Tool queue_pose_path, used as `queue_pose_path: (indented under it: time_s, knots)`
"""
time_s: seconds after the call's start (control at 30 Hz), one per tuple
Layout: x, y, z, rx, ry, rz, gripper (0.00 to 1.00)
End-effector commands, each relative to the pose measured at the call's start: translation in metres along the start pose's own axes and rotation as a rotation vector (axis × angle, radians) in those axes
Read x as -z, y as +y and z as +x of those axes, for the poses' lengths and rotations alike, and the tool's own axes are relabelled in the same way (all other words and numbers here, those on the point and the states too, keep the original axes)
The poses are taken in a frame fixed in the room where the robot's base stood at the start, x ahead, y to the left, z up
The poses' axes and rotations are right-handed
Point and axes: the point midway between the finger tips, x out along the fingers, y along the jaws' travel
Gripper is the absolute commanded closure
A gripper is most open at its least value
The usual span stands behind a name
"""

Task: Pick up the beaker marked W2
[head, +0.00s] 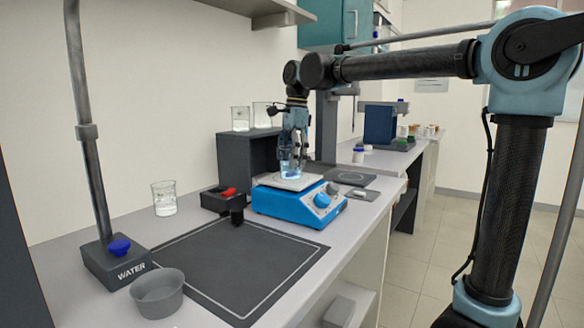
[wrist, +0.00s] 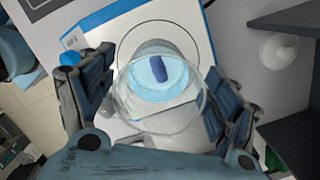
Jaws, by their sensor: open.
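My gripper (head: 293,152) points down over the blue hotplate stirrer (head: 283,205). A glass beaker (head: 290,173) with pale blue liquid stands on its white top plate. In the wrist view this beaker (wrist: 160,100) lies between my open fingers, with a dark blue stir bar (wrist: 159,69) in it. I cannot tell whether the fingers touch the glass. Another beaker (head: 164,198) stands on the bench at the left, and two more, a left one (head: 240,119) and a right one (head: 262,115), stand on the dark shelf box. I cannot read W2 on any of them.
A dark mat (head: 235,262) with a white outline lies in front of the stirrer. A grey bowl (head: 158,293) and the WATER stand (head: 117,263) are at the left. A black block with a red part (head: 222,198) sits close left of the stirrer. The shelf box (head: 247,155) rises behind it.

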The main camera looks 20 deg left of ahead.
Motion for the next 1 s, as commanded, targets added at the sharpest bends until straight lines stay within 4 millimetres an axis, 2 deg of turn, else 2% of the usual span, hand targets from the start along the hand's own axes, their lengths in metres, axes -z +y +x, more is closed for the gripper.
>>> queue_pose_path:
  time_s: [0.1,0.2,0.47,0.7,0.73,1.0]
  knots:
    - [0.0,0.0,0.015,0.0,0.0,0.0,0.19]
    - [0.0,0.0,0.022,0.0,0.0,0.0,0.19]
    - [0.0,0.0,0.024,0.0,0.0,0.0,0.19]
    - [0.0,0.0,0.024,0.0,0.0,0.0,0.71]
    - [0.0,0.0,0.024,0.0,0.0,0.0,0.75]
    - [0.0,0.0,0.023,0.0,0.0,0.0,0.75]
